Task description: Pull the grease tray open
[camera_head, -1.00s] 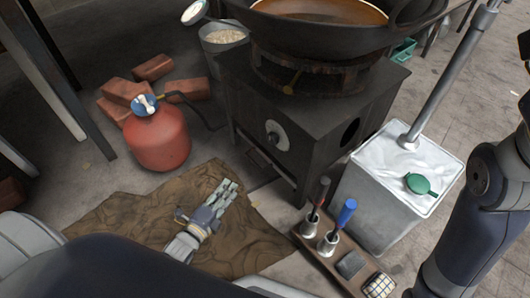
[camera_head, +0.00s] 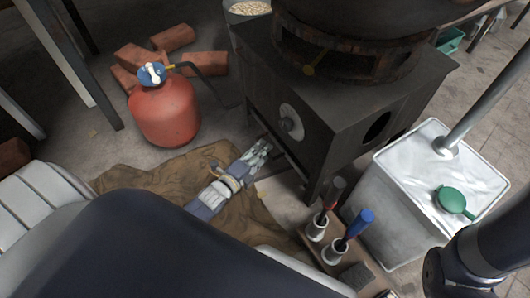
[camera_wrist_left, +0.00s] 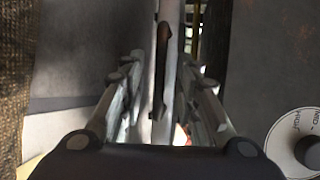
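The grease tray's narrow front (camera_wrist_left: 172,50) sits low in the dark stove (camera_head: 345,120), below the knob (camera_head: 291,121). Its dark bar handle (camera_wrist_left: 160,65) shows upright in the left wrist view, between the fingers. My left gripper (camera_head: 262,147) is at the stove's front, low over the brown cloth. Its fingers are apart, one on each side of the handle, with gaps visible. In the head view the gripper hides most of the tray. My right arm (camera_head: 490,255) shows at the lower right; its gripper is out of view.
A red gas cylinder (camera_head: 165,112) with a hose stands left of the stove, before loose bricks (camera_head: 172,38). The brown cloth (camera_head: 150,178) lies below.

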